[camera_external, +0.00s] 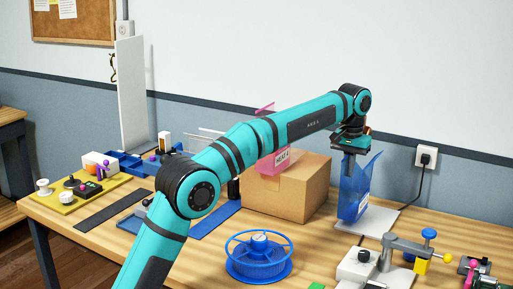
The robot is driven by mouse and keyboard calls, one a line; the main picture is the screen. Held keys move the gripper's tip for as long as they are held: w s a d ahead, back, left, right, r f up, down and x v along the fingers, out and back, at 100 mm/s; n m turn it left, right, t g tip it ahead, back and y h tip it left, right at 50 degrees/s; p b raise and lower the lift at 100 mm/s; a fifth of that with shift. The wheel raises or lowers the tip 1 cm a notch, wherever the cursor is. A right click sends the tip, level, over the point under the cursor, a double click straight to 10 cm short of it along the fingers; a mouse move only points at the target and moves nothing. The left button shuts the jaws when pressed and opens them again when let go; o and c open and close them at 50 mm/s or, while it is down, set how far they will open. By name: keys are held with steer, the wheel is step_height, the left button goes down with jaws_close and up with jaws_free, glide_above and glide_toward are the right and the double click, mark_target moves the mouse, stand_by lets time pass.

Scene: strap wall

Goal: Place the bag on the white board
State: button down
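A blue bag (352,192) with a white label stands upright under my gripper (349,153), at the right of the cardboard box. Its lower end is at a flat white board (382,221) on the table; I cannot tell whether it rests on it. My gripper points down at the bag's top edge. The fingertips are small and dark, so whether they are closed on the bag is unclear. A pink bag-like thing (268,168) with a white label is partly hidden behind my arm.
A cardboard box (302,192) stands left of the blue bag. A blue round reel (258,258) sits in front. A clamp on a white plate (385,278) is at front right. A wall socket with a cable (426,158) is behind. A tall white panel (132,95) stands at back left.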

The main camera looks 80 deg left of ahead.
steer(key=shift+f, duration=1.2)
steer(key=c, duration=1.7)
jaws_free()
step_height(320, 180, up, 11)
steer(key=shift+w+r, duration=0.1)
steer(key=shift+r, duration=0.5)
